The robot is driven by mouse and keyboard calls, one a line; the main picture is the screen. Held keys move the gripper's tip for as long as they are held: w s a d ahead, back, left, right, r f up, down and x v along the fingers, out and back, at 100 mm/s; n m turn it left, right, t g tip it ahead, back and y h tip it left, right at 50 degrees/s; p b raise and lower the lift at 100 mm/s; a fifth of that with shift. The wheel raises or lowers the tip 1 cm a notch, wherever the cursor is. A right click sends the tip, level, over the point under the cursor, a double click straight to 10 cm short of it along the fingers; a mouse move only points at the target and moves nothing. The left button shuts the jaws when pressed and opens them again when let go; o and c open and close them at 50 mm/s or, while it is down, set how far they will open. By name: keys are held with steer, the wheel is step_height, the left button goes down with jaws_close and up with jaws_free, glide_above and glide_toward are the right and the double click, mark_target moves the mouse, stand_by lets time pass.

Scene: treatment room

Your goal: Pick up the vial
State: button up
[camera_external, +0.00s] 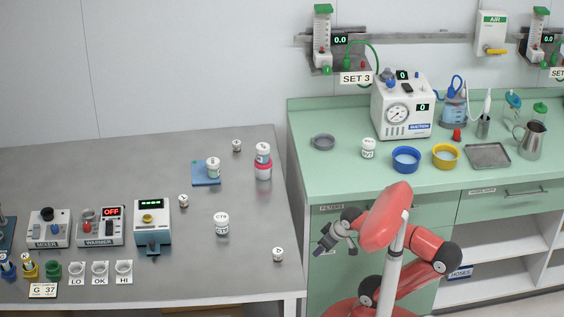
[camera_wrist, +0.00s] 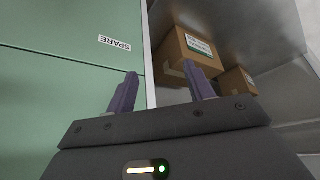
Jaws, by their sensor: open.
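Several small white-capped vials stand upright on the grey table (camera_external: 140,175): one at the back (camera_external: 237,146), one beside the green-display device (camera_external: 183,201) and one near the right front corner (camera_external: 278,254). I cannot tell which one the task means. No vial shows in the wrist view. My gripper (camera_external: 322,246) is in front of the green cabinet, right of the table's edge and apart from every vial. In the wrist view its two purple fingers (camera_wrist: 163,92) are spread with nothing between them.
A mixer (camera_external: 48,232) and warmer (camera_external: 99,232) stand left. The green counter (camera_external: 310,115) adjoins right. Boxes (camera_wrist: 185,60) sit on a shelf.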

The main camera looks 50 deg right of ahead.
steer(key=shift+r, duration=0.1)
step_height(320, 180, up, 21)
steer(key=n+t+y+b, duration=0.6)
steer(key=n+y+b, duration=0.25)
steer(key=y, duration=0.25)
glide_toward(278, 251)
steer(key=w+a+f, duration=0.1)
steer(key=w+a, duration=0.1)
steer(key=shift+n, duration=0.25)
steer(key=x, duration=0.7)
steer(key=shift+w+f+p, duration=0.1)
steer(key=shift+f+p, duration=0.1)
steer(key=shift+p, duration=0.1)
steer(key=c, duration=1)
